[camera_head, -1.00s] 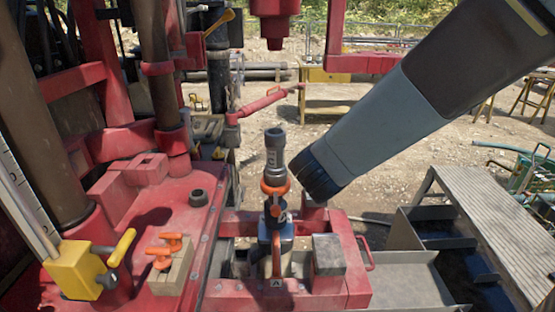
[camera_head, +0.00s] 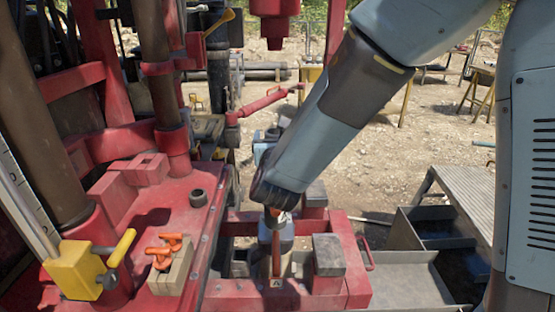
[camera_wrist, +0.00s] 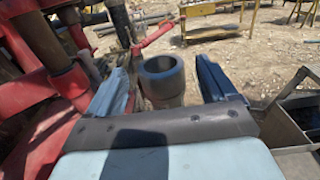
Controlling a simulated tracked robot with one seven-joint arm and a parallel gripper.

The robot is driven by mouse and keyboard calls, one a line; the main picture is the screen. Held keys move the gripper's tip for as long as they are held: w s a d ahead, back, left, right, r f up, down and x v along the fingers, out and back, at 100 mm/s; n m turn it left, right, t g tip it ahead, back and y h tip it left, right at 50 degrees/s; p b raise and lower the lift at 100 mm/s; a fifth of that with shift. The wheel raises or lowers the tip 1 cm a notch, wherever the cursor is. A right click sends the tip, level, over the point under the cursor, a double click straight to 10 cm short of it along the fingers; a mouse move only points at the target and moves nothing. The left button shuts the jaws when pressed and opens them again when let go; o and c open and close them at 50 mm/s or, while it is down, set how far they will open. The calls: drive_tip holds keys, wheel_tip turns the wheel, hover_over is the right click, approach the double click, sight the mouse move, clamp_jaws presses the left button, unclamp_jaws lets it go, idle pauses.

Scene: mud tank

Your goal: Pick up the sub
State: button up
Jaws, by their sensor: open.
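The sub (camera_wrist: 165,90), a dark grey hollow cylinder with an open top, stands upright between the fingers of my gripper (camera_wrist: 160,66) in the wrist view. The two blue-grey fingers are apart, one on each side of it, with visible gaps. A bit of a blue-grey finger (camera_head: 261,150) shows left of my arm there. Below my wrist, an orange handle (camera_head: 276,250) hangs on the holder in the red frame (camera_head: 330,292).
A red rig deck (camera_head: 180,215) with a wooden block (camera_head: 172,272) and a yellow clamp (camera_head: 80,268) lies at left. Grey metal troughs (camera_head: 405,280) and a ridged walkway (camera_head: 465,195) are at right. Open gravel lies behind.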

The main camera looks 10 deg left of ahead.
sight(275, 130)
drive_tip(key=shift+f+x, duration=0.1)
drive_tip(key=shift+x, duration=1.4)
drive_tip(key=shift+f+x, duration=0.15)
drive_tip(key=shift+x, duration=1.4)
drive_tip(key=shift+c, duration=0.2)
clamp_jaws()
